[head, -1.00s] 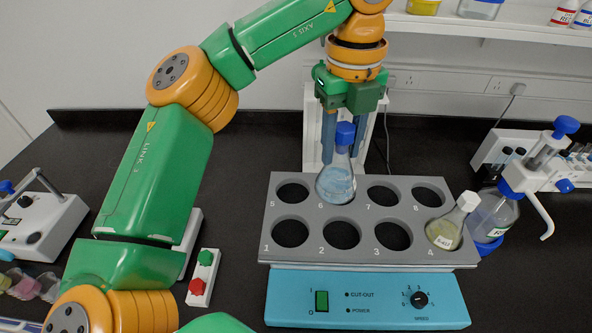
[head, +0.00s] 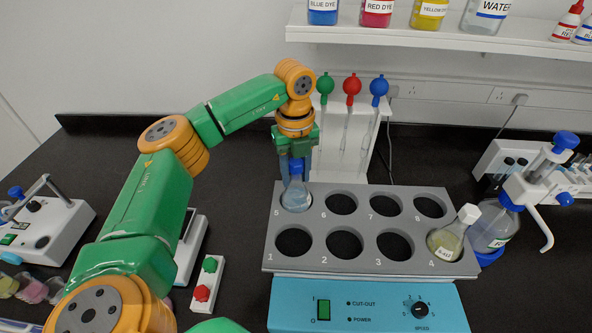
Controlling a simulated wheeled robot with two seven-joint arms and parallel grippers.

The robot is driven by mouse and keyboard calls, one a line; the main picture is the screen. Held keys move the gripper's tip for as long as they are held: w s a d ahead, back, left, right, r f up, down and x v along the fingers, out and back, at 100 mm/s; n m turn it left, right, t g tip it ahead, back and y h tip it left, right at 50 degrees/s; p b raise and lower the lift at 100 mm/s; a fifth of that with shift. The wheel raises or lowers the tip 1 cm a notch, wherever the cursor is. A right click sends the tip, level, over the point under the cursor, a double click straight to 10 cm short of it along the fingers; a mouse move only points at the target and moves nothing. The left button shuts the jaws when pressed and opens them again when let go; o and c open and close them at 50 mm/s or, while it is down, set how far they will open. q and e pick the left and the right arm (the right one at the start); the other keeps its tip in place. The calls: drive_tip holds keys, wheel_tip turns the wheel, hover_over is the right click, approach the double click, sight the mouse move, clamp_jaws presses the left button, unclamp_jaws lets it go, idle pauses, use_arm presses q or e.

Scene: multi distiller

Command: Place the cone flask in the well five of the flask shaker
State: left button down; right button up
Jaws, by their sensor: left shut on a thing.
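The cone flask (head: 296,196) with pale blue liquid and a blue stopper is in or just over well five, at the back left of the flask shaker (head: 361,258). It looks nearly upright, and its base is at the well's opening; I cannot tell how deep it sits. My left gripper (head: 296,168) is shut on its stopper and neck from above. A second flask (head: 446,241) with yellowish liquid and a white stopper leans in well four. The other wells are empty. My right gripper is not in view.
A rack with green, red and blue-bulbed pipettes (head: 352,88) stands behind the shaker. A red and green button box (head: 206,282) is on the left. A shelf (head: 440,35) holds dye bottles.

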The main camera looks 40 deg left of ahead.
sight(296, 161)
use_arm(q)
drive_tip(key=shift+c, duration=2.2)
unclamp_jaws()
wheel_tip(296, 161, up, 5)
drive_tip(key=shift+r+b, duration=0.2)
drive_tip(key=shift+b, duration=0.2)
wheel_tip(296, 161, up, 7)
drive_tip(key=shift+s+f+p, duration=0.1)
drive_tip(key=shift+p, duration=1.05)
drive_tip(key=shift+f, duration=0.1)
